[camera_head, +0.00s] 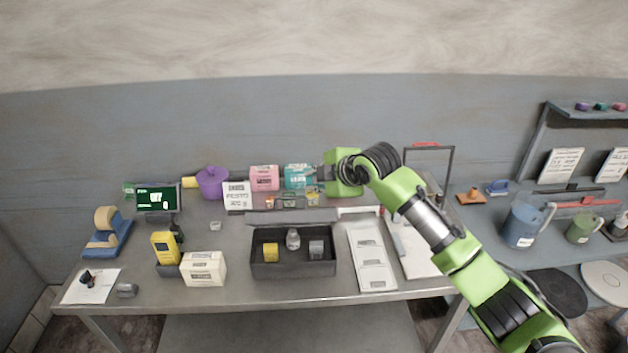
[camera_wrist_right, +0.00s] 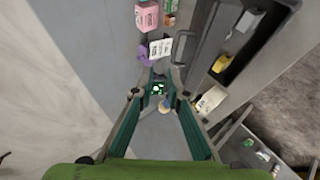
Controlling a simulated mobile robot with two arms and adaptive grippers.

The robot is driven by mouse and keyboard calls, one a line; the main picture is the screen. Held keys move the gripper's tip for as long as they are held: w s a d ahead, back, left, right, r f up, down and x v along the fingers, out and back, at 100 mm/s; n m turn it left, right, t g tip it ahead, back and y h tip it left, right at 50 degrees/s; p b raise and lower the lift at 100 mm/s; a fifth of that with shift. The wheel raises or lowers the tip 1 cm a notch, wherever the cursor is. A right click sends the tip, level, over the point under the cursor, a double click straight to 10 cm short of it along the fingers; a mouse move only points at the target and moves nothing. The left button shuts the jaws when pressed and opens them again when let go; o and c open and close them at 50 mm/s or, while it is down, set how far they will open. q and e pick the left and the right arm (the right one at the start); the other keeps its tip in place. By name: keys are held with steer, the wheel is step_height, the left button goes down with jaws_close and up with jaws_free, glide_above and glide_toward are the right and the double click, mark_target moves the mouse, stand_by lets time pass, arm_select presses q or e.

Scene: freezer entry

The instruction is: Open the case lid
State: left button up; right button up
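The dark grey case (camera_head: 293,270) stands on the metal table near its front middle. Its lid (camera_head: 305,216) is raised along the back edge, so the inside shows. The case holds a yellow item (camera_head: 270,252), a clear glass-like item (camera_head: 293,238) and a grey item (camera_head: 316,249). My right gripper (camera_head: 318,180) reaches in from the right and is above and behind the lid, pointing left. In the right wrist view its fingers (camera_wrist_right: 161,94) are apart with nothing between them. The lid with its handle (camera_wrist_right: 184,47) is beside the fingers, apart from them. My left gripper is not in view.
Behind the case stand a pink box (camera_head: 264,177), a teal box (camera_head: 298,175), a white sign (camera_head: 236,196) and a purple pot (camera_head: 211,182). A white box (camera_head: 203,268) is left of the case. A white tray (camera_head: 371,258) lies to its right.

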stand_by(0.5)
steer(key=v, duration=1.2)
